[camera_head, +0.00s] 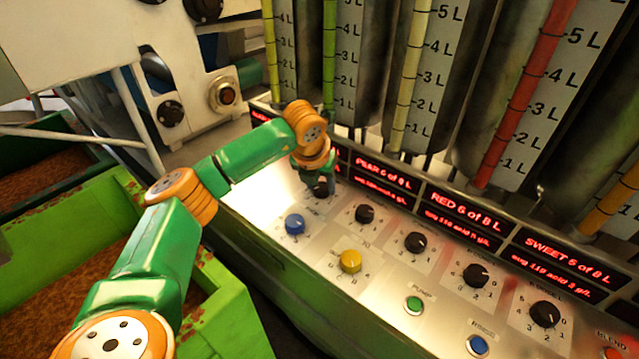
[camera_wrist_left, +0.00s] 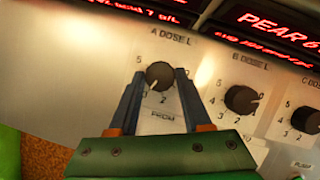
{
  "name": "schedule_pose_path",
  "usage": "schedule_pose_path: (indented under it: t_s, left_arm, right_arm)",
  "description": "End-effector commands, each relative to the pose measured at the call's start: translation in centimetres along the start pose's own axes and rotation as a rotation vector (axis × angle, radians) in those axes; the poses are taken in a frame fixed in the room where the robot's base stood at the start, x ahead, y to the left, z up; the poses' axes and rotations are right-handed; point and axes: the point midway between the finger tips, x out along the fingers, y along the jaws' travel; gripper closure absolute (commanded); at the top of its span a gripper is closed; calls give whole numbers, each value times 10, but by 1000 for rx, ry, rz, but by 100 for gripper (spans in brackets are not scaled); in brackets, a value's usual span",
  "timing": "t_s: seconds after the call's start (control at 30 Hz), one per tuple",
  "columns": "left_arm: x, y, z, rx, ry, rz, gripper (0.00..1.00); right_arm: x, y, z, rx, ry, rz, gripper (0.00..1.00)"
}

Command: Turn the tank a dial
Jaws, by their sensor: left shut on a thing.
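The tank A dial is a black knob (camera_wrist_left: 160,75) under the label "A DOSE L" in the left wrist view, with numbers around it. My left gripper (camera_wrist_left: 154,80) has its two fingers on either side of this knob and is shut on it. In the head view the left gripper (camera_head: 318,185) reaches down onto the panel at the left end of the row of black knobs. The arm and gripper cover most of the dial there. My right gripper is not in view.
The B dial (camera_wrist_left: 241,99) is close to the right of the gripper. A blue knob (camera_head: 294,224), a yellow knob (camera_head: 350,261) and a green pump button (camera_head: 414,305) sit lower on the panel. Red displays (camera_head: 466,213) and level tubes stand behind. Green bins (camera_head: 215,310) are at left.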

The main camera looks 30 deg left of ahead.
Motion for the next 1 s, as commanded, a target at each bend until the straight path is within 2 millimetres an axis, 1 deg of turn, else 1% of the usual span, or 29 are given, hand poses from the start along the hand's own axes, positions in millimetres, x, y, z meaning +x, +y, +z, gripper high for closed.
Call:
schedule_pose_path:
  t_s: [0.57, 0.6, 0.67, 0.7, 1.0]
  left_arm:
    - [-1, 0, 2, -30, -6, 11, 100]
    - [-1, 0, 2, -30, -6, 11, 43]
    - [-1, 0, 2, -30, -5, 11, 27]
    - [-1, 0, 1, -29, -4, 11, 21]
    - [-3, 0, 1, -29, -3, 11, 21]
  right_arm:
    - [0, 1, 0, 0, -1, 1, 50]
    - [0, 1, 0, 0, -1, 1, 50]
    - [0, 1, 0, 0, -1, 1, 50]
    - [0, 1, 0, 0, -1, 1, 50]
    - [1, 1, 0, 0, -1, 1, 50]
